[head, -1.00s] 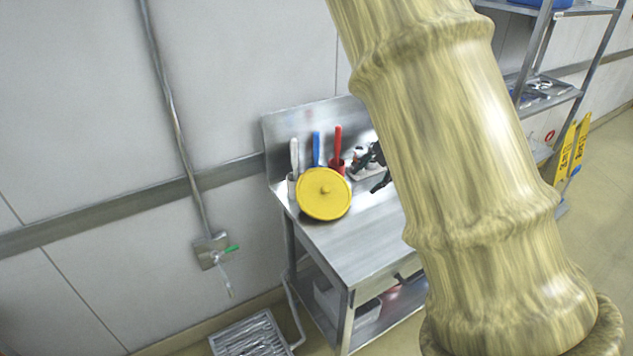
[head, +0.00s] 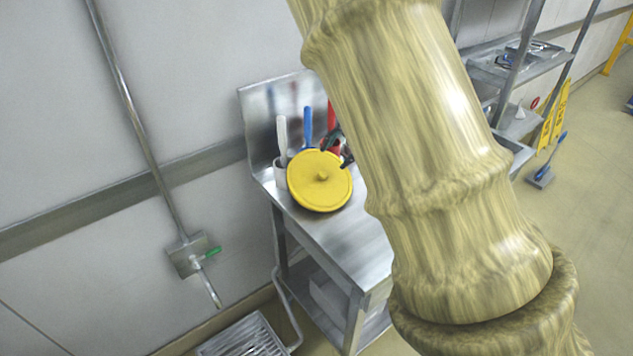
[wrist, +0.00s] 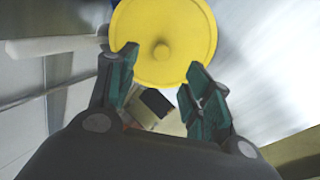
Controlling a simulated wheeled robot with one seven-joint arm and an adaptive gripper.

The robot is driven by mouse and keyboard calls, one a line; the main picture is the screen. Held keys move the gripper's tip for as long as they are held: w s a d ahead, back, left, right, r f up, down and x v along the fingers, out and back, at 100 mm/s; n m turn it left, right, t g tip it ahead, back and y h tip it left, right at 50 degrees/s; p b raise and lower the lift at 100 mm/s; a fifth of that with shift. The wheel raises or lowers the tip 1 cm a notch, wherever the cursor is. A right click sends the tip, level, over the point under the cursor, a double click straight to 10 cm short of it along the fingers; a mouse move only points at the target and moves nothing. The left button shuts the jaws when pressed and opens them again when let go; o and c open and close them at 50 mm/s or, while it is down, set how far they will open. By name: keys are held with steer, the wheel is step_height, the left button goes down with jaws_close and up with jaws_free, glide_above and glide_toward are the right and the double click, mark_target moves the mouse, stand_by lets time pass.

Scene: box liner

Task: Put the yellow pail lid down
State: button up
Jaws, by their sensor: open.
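The yellow pail lid (head: 320,182) is a round disc with a small central knob, at the wall end of the steel table (head: 340,235). It overlaps the utensil holders, and I cannot tell whether it lies flat or leans. It also fills the top middle of the wrist view (wrist: 163,25). My gripper (wrist: 158,66) is open, with its two green-padded fingers apart at the lid's near edge. No grip on the lid shows. In the head view my gripper (head: 340,146) is partly hidden by my arm, just behind the lid's upper right edge.
A white-handled tool (head: 282,135), a blue-handled one (head: 307,125) and a red-handled one (head: 331,115) stand behind the lid. The table top in front of the lid is bare. A metal shelf (head: 520,62) and yellow floor signs (head: 553,118) stand at right.

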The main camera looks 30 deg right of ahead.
mark_target(325, 173)
steer(key=p+x, duration=0.1)
steer(key=x, duration=0.4)
steer(key=shift+f, duration=0.15)
steer(key=shift+a+f, duration=0.1)
steer(key=shift+f, duration=0.1)
steer(key=shift+p+x, duration=0.95)
steer(key=shift+x, duration=1.45)
steer(key=shift+f, duration=0.1)
jaws_close()
steer(key=shift+s, duration=0.15)
